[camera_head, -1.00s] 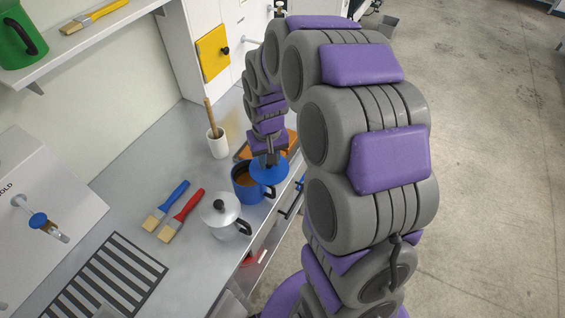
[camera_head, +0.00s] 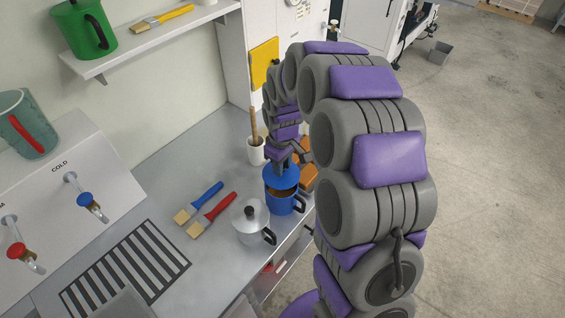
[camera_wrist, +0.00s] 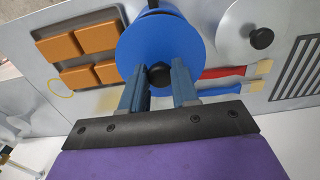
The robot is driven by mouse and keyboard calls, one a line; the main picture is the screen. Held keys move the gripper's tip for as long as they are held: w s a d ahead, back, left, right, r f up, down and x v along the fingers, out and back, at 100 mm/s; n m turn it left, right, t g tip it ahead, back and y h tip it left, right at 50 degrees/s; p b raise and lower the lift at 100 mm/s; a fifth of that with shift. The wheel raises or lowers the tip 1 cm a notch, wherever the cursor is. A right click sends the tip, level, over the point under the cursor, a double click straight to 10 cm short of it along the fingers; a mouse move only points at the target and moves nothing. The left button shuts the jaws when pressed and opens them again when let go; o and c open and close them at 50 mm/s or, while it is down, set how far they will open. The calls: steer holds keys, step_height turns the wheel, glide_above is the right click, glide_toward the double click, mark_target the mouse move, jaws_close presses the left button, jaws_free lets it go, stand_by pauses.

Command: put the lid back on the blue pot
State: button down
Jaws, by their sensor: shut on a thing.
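The blue pot (camera_head: 284,205) stands on the grey counter, with its dark handle at the right. Brown contents show in its uncovered front part. My gripper (camera_head: 283,165) is shut on the black knob (camera_wrist: 158,76) of the blue lid (camera_head: 281,176). The lid is held over the back of the pot in the head view; I cannot tell whether it touches the rim. In the wrist view, the round blue lid (camera_wrist: 160,42) lies between and beyond my gripper's fingers (camera_wrist: 158,88) and hides most of the pot.
A silver lidded pot (camera_head: 252,226) stands close at left. A blue brush (camera_head: 205,196) and a red brush (camera_head: 215,210) lie further left. A white cup (camera_head: 256,151) with a wooden stick stands behind. A tray with orange blocks (camera_wrist: 88,45) is beside the pot.

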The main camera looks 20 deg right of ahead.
steer(key=shift+f+b, duration=0.6)
steer(key=shift+f, duration=1.9)
steer(key=shift+r+p, duration=0.15)
steer(key=shift+p, duration=0.2)
steer(key=shift+f, duration=0.2)
stand_by(0.9)
steer(key=shift+c, duration=1.4)
jaws_free()
steer(key=shift+r+p, duration=1.55)
steer(key=shift+r, duration=1.95)
steer(key=shift+c, duration=0.2)
